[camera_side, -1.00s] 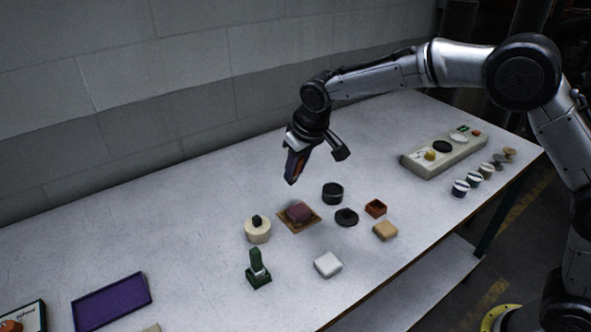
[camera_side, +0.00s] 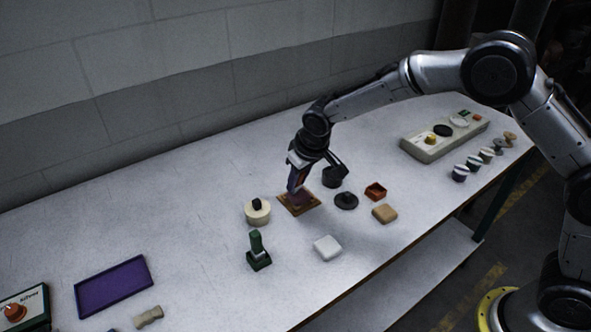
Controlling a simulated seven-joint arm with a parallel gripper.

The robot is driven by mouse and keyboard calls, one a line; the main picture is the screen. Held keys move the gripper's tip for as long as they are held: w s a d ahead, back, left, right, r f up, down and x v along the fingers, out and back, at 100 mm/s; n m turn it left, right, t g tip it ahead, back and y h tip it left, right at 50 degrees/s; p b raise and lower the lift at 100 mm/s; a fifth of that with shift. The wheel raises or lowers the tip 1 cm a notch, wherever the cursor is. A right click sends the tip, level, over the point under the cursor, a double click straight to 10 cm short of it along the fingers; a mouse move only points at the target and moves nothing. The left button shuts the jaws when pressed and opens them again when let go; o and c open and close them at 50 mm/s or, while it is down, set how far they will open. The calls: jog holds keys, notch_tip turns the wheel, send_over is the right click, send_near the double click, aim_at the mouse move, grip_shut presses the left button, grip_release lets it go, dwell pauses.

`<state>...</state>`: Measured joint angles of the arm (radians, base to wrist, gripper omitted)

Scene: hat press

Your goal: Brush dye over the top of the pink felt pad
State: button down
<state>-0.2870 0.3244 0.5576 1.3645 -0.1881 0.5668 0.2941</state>
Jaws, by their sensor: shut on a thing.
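The pink felt pad (camera_side: 303,198) is a small dull pink block on a brown square board (camera_side: 311,206) near the middle of the table. My gripper (camera_side: 297,184) points down directly at the pad and covers much of it. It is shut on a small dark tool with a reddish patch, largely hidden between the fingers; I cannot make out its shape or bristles. The tool's lower end is at or just above the pad's top; I cannot tell whether they touch. No dye mark can be made out on the pad.
The table's left middle is clear.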

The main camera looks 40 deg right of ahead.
jog(key=shift+s, duration=0.85)
jog(key=shift+w, duration=1.2)
jog(key=shift+w+d, duration=0.1)
jog(key=shift+d, duration=1)
jog(key=shift+s, duration=1.5)
jog(key=shift+w, duration=1.55)
notch_tip(320, 180, up, 8)
jog(key=shift+s, duration=0.1)
